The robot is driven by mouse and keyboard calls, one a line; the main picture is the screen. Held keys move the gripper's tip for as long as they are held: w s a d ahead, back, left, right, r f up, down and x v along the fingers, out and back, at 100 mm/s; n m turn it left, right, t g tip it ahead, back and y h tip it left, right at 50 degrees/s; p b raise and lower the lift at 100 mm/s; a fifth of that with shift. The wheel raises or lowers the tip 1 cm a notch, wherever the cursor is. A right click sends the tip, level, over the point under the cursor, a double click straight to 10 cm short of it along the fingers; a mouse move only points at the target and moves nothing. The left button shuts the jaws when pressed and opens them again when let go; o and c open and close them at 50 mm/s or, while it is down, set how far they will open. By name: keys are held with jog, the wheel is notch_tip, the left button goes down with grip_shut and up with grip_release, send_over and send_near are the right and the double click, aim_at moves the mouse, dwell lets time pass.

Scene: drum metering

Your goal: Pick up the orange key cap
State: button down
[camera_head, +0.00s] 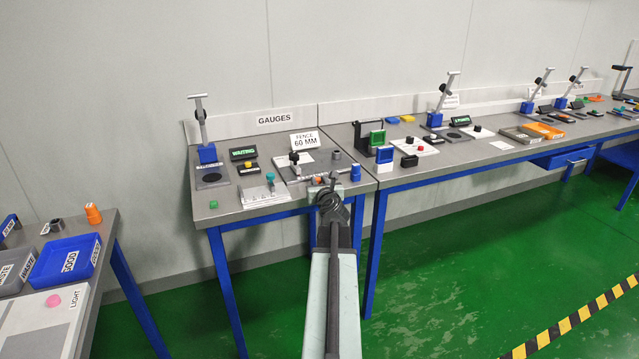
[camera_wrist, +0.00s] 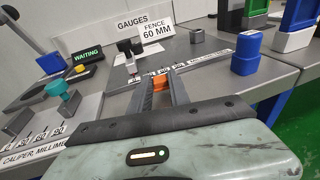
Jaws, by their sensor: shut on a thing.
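The orange key cap (camera_wrist: 159,83) is small and sits between the fingers of my gripper (camera_wrist: 161,76) in the wrist view. My gripper is shut on it, over the front part of the gauges bench. The fingers hide most of the cap's sides. Behind it lies a metal strip (camera_wrist: 207,58) with printed numbers; I cannot tell whether the cap touches it or the bench. In the head view my gripper (camera_head: 326,182) is at the bench's front right, and my arm hides much of that spot.
A blue block (camera_wrist: 246,53) stands close on the right. A teal-knobbed caliper fixture (camera_head: 263,193) is on the left. A black-knobbed stop (camera_wrist: 128,55) and the fence sign (camera_head: 304,139) stand behind. A grey block (camera_head: 337,155) is near the sign. A WAITING display (camera_head: 243,153) stands farther left.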

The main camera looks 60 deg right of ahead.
notch_tip(320, 180, up, 18)
jog(key=p, duration=1.7)
notch_tip(320, 180, down, 19)
jog(key=b, duration=1.9)
jog(key=shift+f, duration=0.2)
jog(key=c, duration=1.2)
grip_release()
jog(key=shift+c, duration=0.2)
